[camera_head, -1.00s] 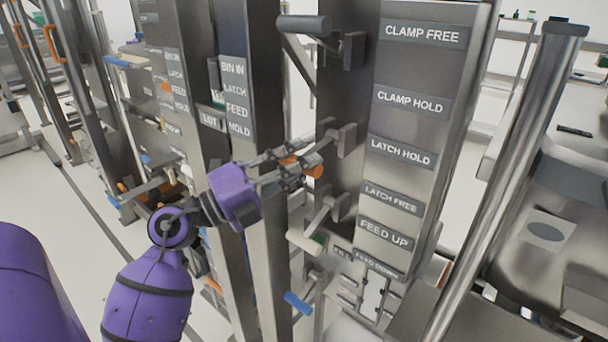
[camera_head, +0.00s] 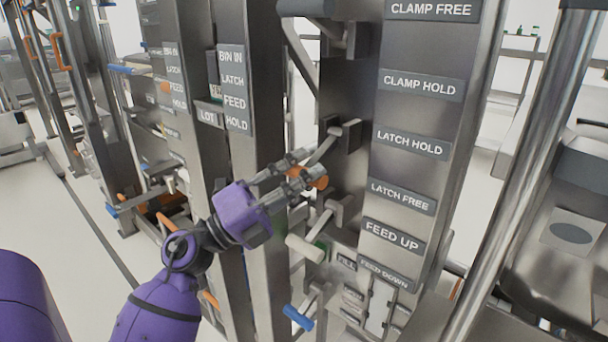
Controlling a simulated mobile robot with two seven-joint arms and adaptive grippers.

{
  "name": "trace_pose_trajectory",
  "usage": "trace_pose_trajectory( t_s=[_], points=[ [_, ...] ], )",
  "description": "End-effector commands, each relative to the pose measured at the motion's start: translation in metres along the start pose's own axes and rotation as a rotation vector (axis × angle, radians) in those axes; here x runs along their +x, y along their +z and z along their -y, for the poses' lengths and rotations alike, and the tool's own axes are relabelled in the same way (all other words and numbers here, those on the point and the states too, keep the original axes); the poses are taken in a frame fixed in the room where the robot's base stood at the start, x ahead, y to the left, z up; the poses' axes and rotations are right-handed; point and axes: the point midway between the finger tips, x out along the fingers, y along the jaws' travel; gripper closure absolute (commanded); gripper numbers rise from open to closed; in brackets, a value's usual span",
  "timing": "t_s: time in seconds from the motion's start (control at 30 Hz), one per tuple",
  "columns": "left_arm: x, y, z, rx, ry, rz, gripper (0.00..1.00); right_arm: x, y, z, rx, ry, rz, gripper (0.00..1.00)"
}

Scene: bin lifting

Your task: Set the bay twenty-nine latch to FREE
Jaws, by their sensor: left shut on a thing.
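The latch lever (camera_head: 322,150) comes out of a dark mount on the steel post and slopes down to the left, with an orange end (camera_head: 320,183). My left gripper (camera_head: 305,177) is shut on the lever near its orange end, and the fingers hide part of it. The LATCH HOLD plate (camera_head: 410,144) is on the post to the right, level with the lever's upper part. The LATCH FREE plate (camera_head: 402,196) is below it, slightly lower than the orange end. A bay number is not readable. My right gripper is not in view.
A pale-ended lever (camera_head: 305,247) sits just below my left gripper, and a blue-ended lever (camera_head: 298,318) is lower down. A dark grey handle (camera_head: 306,7) sticks out above. A second labelled post (camera_head: 235,90) stands close on the left.

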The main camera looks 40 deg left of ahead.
Motion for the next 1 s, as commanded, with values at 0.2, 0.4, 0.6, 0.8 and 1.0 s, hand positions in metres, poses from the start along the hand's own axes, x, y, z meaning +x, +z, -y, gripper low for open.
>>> trace_pose_trajectory(
  t_s=[0.2,0.4,0.6,0.8,1.0],
  points=[
    [-0.001,0.0,-0.004,0.004,0.008,-0.001,0.69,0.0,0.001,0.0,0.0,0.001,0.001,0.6],
    [-0.001,0.0,-0.002,0.002,0.006,-0.001,0.6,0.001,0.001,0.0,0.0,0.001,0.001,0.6],
    [-0.002,0.0,-0.002,0.001,0.004,-0.001,0.6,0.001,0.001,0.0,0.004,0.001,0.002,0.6],
    [-0.026,0.0,-0.003,0.001,0.008,0.001,0.6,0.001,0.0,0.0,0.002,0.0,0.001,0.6],
    [-0.07,0.0,-0.003,0.0,0.01,0.002,0.6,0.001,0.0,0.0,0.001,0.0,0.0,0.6]
  ],
)
